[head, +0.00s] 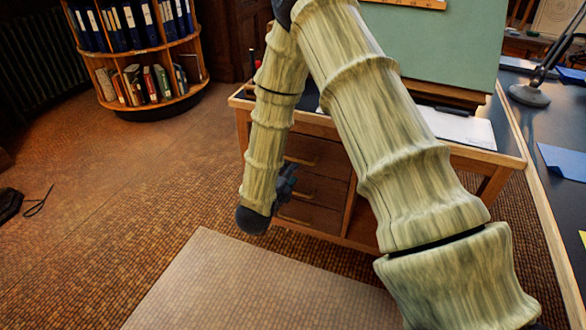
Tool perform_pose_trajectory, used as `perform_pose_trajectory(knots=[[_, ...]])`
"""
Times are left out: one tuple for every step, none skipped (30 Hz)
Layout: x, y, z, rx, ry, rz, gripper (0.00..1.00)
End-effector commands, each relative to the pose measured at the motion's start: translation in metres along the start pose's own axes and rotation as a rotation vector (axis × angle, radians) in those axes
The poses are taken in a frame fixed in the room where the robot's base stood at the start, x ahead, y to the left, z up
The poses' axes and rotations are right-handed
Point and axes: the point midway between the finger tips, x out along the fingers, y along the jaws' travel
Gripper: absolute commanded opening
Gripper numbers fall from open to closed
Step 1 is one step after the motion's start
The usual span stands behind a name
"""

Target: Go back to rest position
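My arm, with its bamboo-like covering, rises from the lower right, bends at the top edge of the head view and hangs down in front of a wooden drafting desk (243,103). A dark part that looks like my gripper (286,184) shows at the low end of the arm, in front of the desk's drawers (318,190). It is small and partly hidden behind the arm's last link. I cannot make out its fingers or whether it holds anything.
A green drafting board (455,50) and white paper (462,128) are on the desk. At right, a dark tabletop (530,118) bears a lamp (529,95) and blue sheet (563,161). A round bookcase (150,50) stands back left. The left floor is mostly clear; a black bag (9,204) lies at its edge.

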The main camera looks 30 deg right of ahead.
Motion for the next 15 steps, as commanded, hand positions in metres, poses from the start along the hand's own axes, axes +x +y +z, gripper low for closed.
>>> perform_pose_trajectory(knots=[[-0.005,0.0,0.0,-0.001,-0.001,-0.001,0.32],[-0.008,0.0,0.0,-0.001,-0.001,0.0,0.32],[-0.011,0.0,0.0,-0.001,-0.002,0.0,0.32],[-0.012,0.0,0.0,-0.001,-0.002,0.0,0.32],[-0.014,0.0,0.0,-0.001,-0.001,0.0,0.32],[-0.015,0.0,0.0,-0.001,-0.001,0.0,0.32],[-0.016,0.0,0.0,-0.001,-0.001,0.0,0.32],[-0.016,0.0,0.0,-0.001,-0.001,0.0,0.32],[-0.016,0.0,0.0,-0.001,0.0,0.0,0.32],[-0.016,0.0,0.0,-0.001,0.0,0.0,0.32],[-0.016,0.0,0.0,-0.001,0.0,0.0,0.32],[-0.016,0.0,0.0,-0.001,0.0,0.0,0.32],[-0.016,0.0,0.0,-0.001,0.0,0.0,0.32],[-0.016,0.0,0.0,-0.001,0.0,0.0,0.32],[-0.016,0.0,0.0,-0.001,0.0,0.0,0.32]])
